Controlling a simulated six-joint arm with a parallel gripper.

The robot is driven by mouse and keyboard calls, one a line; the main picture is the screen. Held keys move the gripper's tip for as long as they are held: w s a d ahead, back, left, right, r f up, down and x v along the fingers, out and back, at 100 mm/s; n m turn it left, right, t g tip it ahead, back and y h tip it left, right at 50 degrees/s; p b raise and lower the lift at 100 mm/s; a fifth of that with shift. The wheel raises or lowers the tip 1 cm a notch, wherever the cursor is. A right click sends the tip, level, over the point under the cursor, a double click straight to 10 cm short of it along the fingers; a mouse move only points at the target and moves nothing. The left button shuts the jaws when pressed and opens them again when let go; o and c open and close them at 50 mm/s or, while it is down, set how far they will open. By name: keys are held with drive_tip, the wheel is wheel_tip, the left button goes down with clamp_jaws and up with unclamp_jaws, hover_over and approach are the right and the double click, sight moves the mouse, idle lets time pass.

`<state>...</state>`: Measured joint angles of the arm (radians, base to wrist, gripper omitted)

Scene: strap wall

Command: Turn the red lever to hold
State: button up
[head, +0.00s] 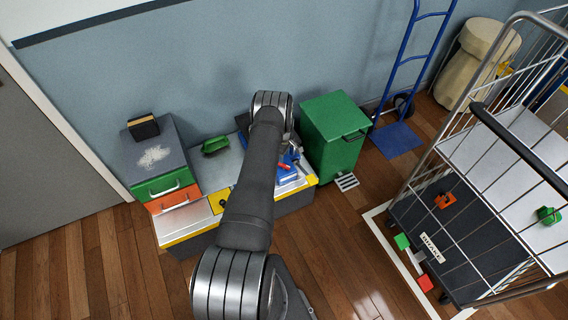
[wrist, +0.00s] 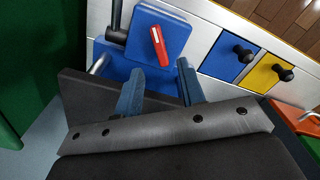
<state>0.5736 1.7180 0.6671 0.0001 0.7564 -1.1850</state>
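The red lever (wrist: 157,46) lies on the top face of a blue box (wrist: 176,23) in the wrist view, with a small pale mark near one end. It also shows in the head view as a small red piece (head: 284,166) on the blue box (head: 287,177), just right of my arm. My gripper (wrist: 161,82) has its two blue fingers spread apart with nothing visible between them. In the wrist view the fingertips appear just below the lever, not visibly touching it.
A black upright handle (wrist: 116,24) stands left of the lever. Blue (wrist: 223,54) and yellow (wrist: 268,77) panels with black knobs are to its right. A green bin (head: 335,134) stands right of the bench; drawers (head: 167,190) stand at left. A wire cart (head: 480,190) is far right.

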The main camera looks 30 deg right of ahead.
drive_tip(key=shift+f, duration=3.4)
clamp_jaws()
